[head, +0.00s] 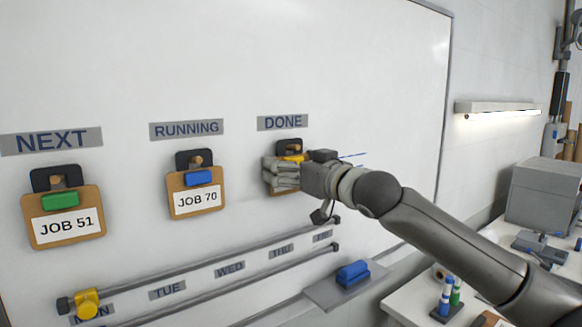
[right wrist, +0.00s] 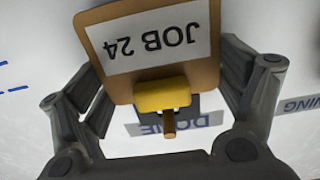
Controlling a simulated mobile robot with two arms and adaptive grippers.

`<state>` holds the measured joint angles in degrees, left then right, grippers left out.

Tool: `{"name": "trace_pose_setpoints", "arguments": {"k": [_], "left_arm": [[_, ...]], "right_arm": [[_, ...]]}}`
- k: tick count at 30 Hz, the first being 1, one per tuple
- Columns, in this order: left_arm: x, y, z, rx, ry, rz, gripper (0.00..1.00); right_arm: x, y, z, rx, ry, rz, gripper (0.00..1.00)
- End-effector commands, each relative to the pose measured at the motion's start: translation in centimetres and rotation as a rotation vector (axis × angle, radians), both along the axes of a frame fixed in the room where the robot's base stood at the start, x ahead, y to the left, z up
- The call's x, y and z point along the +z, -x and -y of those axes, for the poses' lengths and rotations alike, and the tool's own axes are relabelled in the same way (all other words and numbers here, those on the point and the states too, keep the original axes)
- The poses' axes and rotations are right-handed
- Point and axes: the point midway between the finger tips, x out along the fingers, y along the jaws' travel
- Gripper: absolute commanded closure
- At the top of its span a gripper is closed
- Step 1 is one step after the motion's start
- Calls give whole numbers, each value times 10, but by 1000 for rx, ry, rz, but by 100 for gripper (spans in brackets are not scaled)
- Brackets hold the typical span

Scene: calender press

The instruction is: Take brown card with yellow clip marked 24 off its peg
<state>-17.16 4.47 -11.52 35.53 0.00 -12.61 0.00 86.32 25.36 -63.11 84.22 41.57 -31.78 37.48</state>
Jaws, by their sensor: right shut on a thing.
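The brown card marked JOB 24 (right wrist: 150,45) fills the upper middle of the right wrist view, upside down, with its yellow clip (right wrist: 163,95) below the label. A short wooden peg (right wrist: 168,124) shows at the clip's edge, against a dark tab. In the head view the yellow clip (head: 292,158) shows under the DONE sign, with most of the card hidden behind my right gripper (head: 280,174). My right gripper is shut on the card, its fingers at both side edges. The card still appears to be at its peg. My left gripper is not in view.
On the whiteboard, a green-clipped JOB 51 card (head: 64,217) and a blue-clipped JOB 70 card (head: 195,192) hang at left. Below runs a weekday rail (head: 215,255) with a yellow slider (head: 87,303). A ledge holds a blue eraser (head: 353,273). A bench with markers stands at right.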

Motion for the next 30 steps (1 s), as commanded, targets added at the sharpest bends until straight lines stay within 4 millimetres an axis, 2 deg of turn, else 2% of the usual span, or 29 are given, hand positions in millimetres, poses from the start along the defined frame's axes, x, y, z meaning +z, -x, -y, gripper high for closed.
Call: {"name": "trace_pose_setpoints", "arguments": {"k": [8, 14, 23, 30], "left_arm": [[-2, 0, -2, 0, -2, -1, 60], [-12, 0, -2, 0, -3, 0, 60], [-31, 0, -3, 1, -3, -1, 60], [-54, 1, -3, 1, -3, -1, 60]], "right_arm": [[0, 0, 0, 0, 1, -1, 29], [4, 0, 0, 0, -1, -1, 29], [2, 36, 27, 0, 0, 1, 29], [1, 82, 61, -2, 0, 3, 29]]}}
